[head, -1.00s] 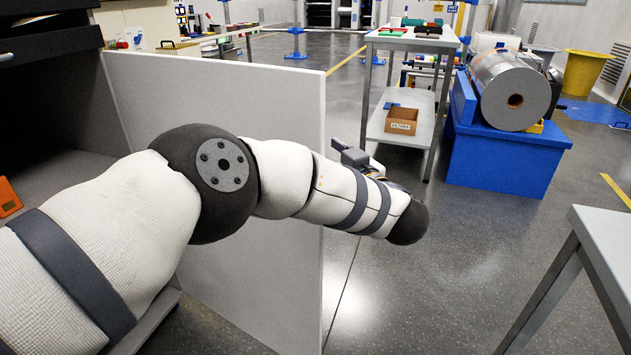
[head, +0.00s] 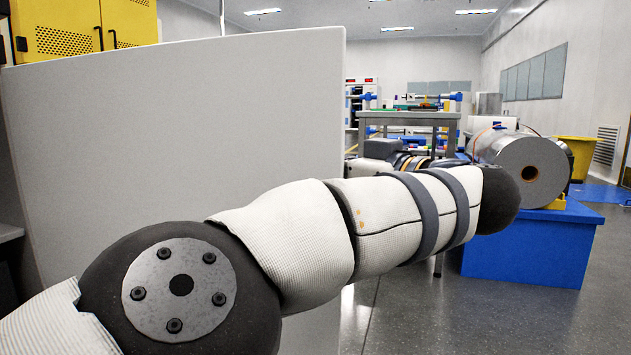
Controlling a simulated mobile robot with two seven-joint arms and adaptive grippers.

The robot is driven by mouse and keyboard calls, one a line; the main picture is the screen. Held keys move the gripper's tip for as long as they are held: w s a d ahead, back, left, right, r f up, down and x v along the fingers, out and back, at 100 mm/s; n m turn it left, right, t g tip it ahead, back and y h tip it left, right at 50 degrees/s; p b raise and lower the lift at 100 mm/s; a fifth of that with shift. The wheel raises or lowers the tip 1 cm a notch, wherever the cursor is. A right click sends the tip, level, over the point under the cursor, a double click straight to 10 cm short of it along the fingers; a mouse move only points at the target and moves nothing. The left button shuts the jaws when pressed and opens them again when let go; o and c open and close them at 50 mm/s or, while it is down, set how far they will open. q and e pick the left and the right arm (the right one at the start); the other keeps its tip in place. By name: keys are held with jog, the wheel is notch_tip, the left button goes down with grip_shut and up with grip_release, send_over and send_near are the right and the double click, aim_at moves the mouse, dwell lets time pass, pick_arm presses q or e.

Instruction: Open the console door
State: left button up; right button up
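The console door (head: 185,140) is a large plain light-grey panel standing upright at the left and centre of the head view. Its free vertical edge is on the right, at mid-picture. My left arm comes in from the lower left and crosses in front of the door's lower part, reaching past that edge. Dark and banded parts that seem to be my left wrist and hand (head: 385,152) show behind the forearm, just right of the door edge. The fingers are hidden, and I cannot tell whether they touch the door. My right gripper is out of view.
A yellow cabinet (head: 60,30) stands behind the door at upper left. A blue stand (head: 535,247) with a large metal roll (head: 527,170) is at the right. A grey worktable (head: 410,116) stands beyond my arm. The floor at lower right is clear.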

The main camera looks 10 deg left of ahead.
pick_arm(q)
jog(key=shift+w+a+f, duration=0.15)
jog(key=shift+w+f, duration=0.1)
jog(key=shift+f, duration=0.05)
jog(key=o, duration=1.1)
jog(key=c, duration=0.4)
